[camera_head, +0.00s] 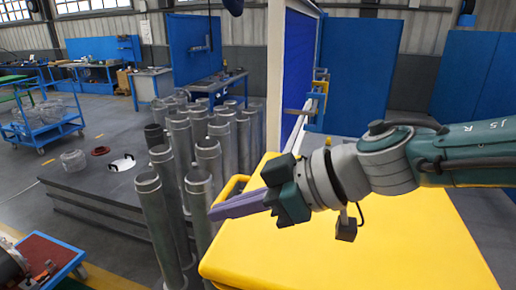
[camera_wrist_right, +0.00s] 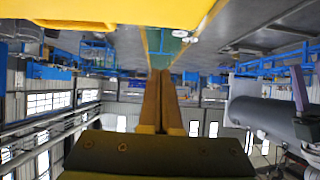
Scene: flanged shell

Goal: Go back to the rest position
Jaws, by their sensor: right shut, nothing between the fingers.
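My right gripper (camera_head: 238,204) reaches in from the right in the head view. Its long purple-grey fingers point left, over the left edge of a yellow surface (camera_head: 365,255). The fingers lie together with nothing between them. In the right wrist view the closed fingers (camera_wrist_right: 165,100) run up the middle of the picture, and the yellow surface shows along the top. My left gripper does not show in either view.
Several upright grey metal pipes (camera_head: 156,225) stand close to the left of the right fingertips. A low dark platform (camera_head: 100,180) carries a clear flanged shell (camera_head: 73,160), a dark red ring (camera_head: 100,151) and a white disc (camera_head: 122,163). A blue panel (camera_head: 350,75) stands behind my right arm.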

